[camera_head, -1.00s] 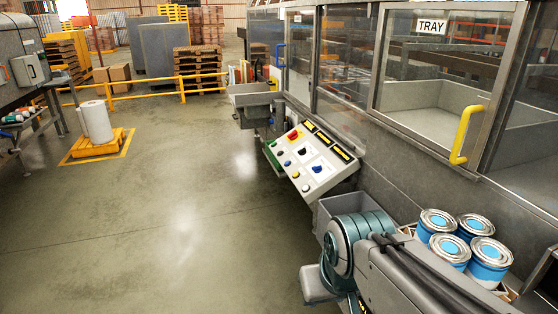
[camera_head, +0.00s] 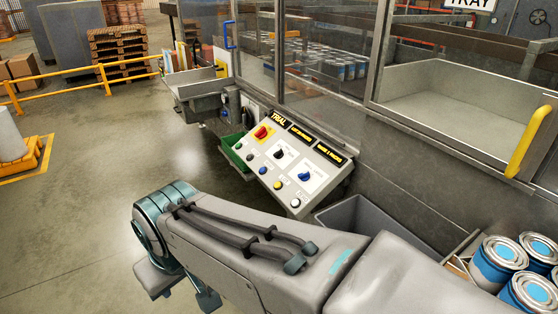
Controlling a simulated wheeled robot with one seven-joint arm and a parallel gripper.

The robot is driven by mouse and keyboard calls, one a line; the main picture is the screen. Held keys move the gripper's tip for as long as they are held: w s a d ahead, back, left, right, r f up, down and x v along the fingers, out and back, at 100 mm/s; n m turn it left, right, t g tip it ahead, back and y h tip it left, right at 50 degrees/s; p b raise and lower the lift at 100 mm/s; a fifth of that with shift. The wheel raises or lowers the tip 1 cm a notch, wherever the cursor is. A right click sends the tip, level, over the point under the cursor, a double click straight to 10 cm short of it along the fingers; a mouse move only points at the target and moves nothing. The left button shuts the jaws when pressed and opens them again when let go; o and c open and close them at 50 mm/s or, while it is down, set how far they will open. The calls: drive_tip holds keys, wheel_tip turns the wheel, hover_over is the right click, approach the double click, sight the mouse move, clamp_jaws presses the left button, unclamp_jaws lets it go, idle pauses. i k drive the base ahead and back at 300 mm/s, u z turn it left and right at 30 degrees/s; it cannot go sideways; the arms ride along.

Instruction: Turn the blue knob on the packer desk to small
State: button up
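The packer desk (camera_head: 322,190) is a sloped pale panel beside the glazed machine, right of centre in the head view. Its blue knob (camera_head: 305,176) sits on a white plate at the panel's near right end. The knob's printing and exact pointer direction are too small to read. A black knob (camera_head: 280,154) and a red knob (camera_head: 262,132) sit farther along the same row. My arm crosses the foreground in front of the desk, apart from the blue knob. My gripper cannot be made out in the view.
Several round buttons line the panel's front, including a yellow one (camera_head: 278,185). A grey bin (camera_head: 366,222) and blue-and-silver cans (camera_head: 498,262) stand at right. A yellow handle (camera_head: 527,142) sticks out from the machine's window. The floor (camera_head: 95,190) at left is clear.

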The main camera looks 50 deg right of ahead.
sight(305, 176)
drive_tip(key=z, duration=0.6)
drive_tip(key=i, duration=1.05)
drive_tip(key=z, duration=1.1)
drive_tip(key=i, duration=0.2)
drive_tip(key=z, duration=0.1)
